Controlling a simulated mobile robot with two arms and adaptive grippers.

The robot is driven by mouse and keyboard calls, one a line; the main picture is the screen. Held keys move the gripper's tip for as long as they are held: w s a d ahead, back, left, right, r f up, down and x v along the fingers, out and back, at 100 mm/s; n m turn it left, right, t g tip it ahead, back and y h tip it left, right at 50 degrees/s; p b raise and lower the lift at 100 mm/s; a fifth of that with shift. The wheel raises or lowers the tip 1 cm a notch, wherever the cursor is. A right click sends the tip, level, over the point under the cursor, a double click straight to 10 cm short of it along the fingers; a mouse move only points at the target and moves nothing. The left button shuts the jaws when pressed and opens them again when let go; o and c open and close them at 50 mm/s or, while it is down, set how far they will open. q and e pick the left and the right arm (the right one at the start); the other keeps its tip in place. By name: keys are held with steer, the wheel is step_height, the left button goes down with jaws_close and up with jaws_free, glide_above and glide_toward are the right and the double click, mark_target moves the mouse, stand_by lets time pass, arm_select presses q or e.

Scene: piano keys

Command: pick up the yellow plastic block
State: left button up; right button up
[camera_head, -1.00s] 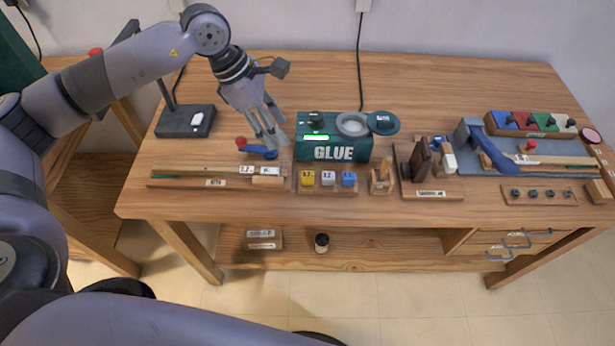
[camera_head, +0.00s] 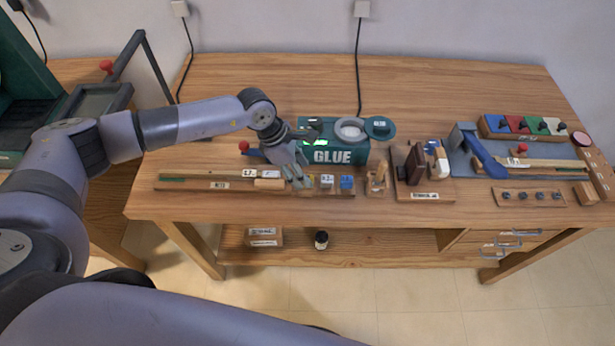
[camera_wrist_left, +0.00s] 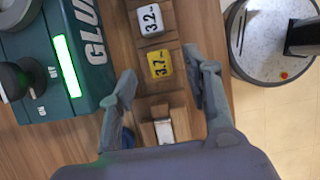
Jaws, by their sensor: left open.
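The yellow plastic block (camera_wrist_left: 160,64), marked 3.7, sits in a row on a wooden holder in the left wrist view. In the head view only a sliver of the yellow block (camera_head: 310,179) shows beside my fingers. My left gripper (camera_head: 299,183) is low over the left end of the holder. In the left wrist view the open left gripper (camera_wrist_left: 160,72) has one finger on each side of the yellow block's line, with nothing held. Whether the fingers touch it cannot be told. My right gripper is not in view.
A white block (camera_head: 327,181) and a blue block (camera_head: 347,182) stand to the right of the yellow one. The green glue machine (camera_head: 334,156) is right behind. A wooden strip holder (camera_head: 215,186) lies to the left. The table's front edge is close.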

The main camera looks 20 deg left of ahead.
arm_select(q)
steer(key=shift+x, duration=1.4)
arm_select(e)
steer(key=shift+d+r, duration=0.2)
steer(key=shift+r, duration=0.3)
arm_select(q)
steer(key=shift+c, duration=0.4)
steer(key=c, duration=0.9)
steer(key=shift+r, duration=0.1)
